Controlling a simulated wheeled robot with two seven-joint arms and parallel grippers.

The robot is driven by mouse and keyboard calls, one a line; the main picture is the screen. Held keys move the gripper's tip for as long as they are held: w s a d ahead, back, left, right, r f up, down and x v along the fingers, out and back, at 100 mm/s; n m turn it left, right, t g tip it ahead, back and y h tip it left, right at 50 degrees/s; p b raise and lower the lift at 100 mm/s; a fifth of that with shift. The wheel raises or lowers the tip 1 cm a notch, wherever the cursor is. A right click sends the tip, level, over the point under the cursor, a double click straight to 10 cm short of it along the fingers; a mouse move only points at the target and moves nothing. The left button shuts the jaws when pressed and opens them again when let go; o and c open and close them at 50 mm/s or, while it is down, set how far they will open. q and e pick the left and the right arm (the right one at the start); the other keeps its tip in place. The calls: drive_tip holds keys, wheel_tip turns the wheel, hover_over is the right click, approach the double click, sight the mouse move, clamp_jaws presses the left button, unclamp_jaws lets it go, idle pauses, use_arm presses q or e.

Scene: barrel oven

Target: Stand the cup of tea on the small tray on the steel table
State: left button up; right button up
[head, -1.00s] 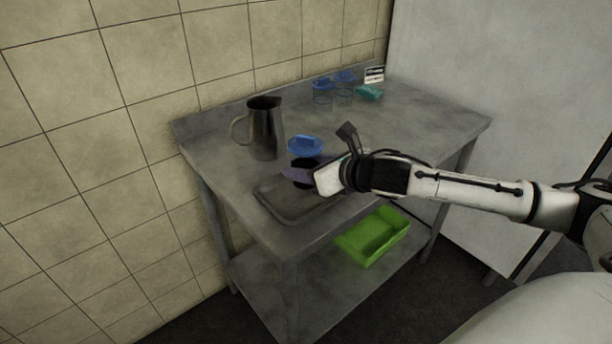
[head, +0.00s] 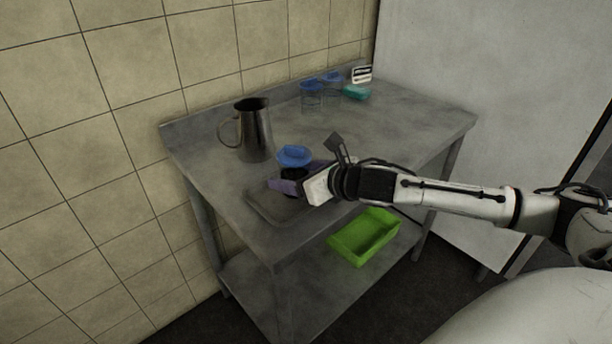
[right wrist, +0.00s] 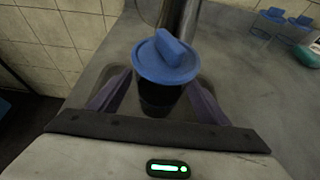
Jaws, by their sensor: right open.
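The cup of tea is a dark cup (right wrist: 160,97) with a blue lid (right wrist: 167,58); the lid also shows in the head view (head: 294,156). It stands upright at the small grey tray (head: 262,213) on the steel table (head: 400,125). My right gripper (head: 284,186) is open, its two purple fingers on either side of the cup, with gaps showing in the right wrist view (right wrist: 156,98). The cup's lower part is hidden by the gripper, so its exact contact with the tray is hard to see. My left gripper is not in view.
A metal pitcher (head: 254,132) stands just behind the cup. Two blue-lidded clear cups (head: 311,96), a teal item (head: 356,92) and a small card (head: 362,74) are at the back. A green bin (head: 364,238) sits on the lower shelf. The table's right part is clear.

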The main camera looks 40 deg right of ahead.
drive_tip(key=v, duration=0.9)
drive_tip(key=shift+s+r, duration=0.1)
drive_tip(key=shift+s, duration=0.1)
drive_tip(key=shift+p+v, duration=0.6)
drive_tip(key=shift+v, duration=0.6)
